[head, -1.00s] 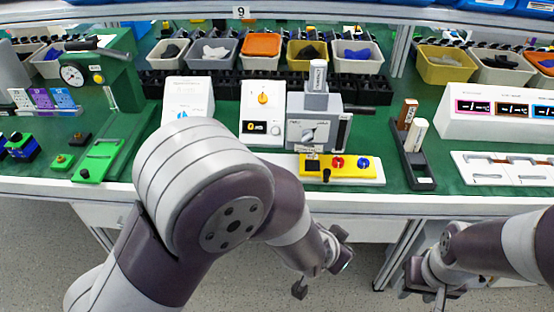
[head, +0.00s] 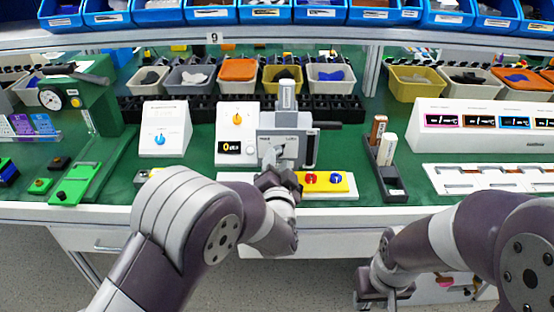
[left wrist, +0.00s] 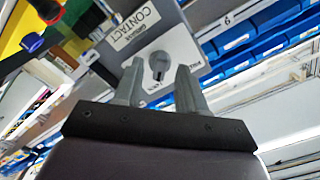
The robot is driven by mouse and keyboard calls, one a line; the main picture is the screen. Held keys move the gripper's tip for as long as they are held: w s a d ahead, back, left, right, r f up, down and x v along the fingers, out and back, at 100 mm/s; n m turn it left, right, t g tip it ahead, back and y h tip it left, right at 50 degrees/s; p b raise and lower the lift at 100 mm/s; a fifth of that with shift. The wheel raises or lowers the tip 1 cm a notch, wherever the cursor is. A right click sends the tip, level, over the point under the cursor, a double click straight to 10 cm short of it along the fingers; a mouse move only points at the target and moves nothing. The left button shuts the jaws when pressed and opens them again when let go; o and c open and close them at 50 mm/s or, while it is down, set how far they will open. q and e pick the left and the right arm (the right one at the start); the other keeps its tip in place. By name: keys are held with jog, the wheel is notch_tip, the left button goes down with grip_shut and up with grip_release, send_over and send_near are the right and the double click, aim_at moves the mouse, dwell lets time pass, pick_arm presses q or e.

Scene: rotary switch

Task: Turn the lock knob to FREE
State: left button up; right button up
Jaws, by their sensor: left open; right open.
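The grey device (head: 300,122) stands on the green bench, with a white label plate on its front. The lock knob is a small grey knob (left wrist: 158,62) on a white plate, seen in the left wrist view. My left gripper (head: 273,154) is open in front of the device and partly covers its front plate in the head view. In the left wrist view its two fingers (left wrist: 159,70) stand apart, one on each side of the knob; I cannot tell if they touch it. My right gripper (head: 372,297) is open, low in front of the bench, away from the device.
A yellow panel with red and blue knobs (head: 325,182) lies just right of my left gripper. A white box with an orange knob (head: 237,130) stands left of the device. A dark holder with upright pieces (head: 388,178) stands to the right.

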pick_arm(q)
jog(key=shift+w, duration=0.9)
grip_shut()
